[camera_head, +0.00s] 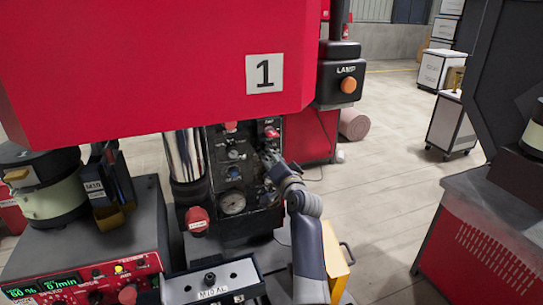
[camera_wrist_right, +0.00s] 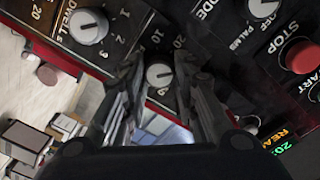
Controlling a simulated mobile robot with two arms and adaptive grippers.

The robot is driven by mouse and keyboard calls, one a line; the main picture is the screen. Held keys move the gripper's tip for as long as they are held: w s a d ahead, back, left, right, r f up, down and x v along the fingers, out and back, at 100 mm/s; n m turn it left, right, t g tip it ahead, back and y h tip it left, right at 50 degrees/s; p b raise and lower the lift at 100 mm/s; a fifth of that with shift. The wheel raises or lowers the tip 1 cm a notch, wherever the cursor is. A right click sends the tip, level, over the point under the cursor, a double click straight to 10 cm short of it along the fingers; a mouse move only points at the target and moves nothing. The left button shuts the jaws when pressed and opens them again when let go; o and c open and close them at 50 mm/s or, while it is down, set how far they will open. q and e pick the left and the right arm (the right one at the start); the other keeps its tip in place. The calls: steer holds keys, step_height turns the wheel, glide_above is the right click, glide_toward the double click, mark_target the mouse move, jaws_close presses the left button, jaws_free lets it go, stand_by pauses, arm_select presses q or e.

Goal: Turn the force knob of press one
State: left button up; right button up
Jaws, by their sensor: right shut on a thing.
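Press one is the big red machine marked 1 (camera_head: 264,73) in the head view. Its dark control panel (camera_head: 233,175) with knobs and gauges sits below the red head. My right gripper (camera_head: 271,163) reaches the right side of this panel. In the right wrist view my right gripper (camera_wrist_right: 158,84) has its two fingers on either side of a small grey round knob (camera_wrist_right: 159,75), and it is shut on it. Numbers such as 20 show around this knob; its name is hidden, so I cannot read whether it says force. My left gripper is not in view.
In the wrist view a dwell knob (camera_wrist_right: 88,26), another selector knob (camera_wrist_right: 262,6) and a red stop button (camera_wrist_right: 303,57) are close by. In the head view a lamp box (camera_head: 340,77) hangs right of the press. Open floor (camera_head: 385,190) lies to the right.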

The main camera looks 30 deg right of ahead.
steer(key=shift+m, duration=0.3)
steer(key=o, duration=1.1)
steer(key=v, duration=1.2)
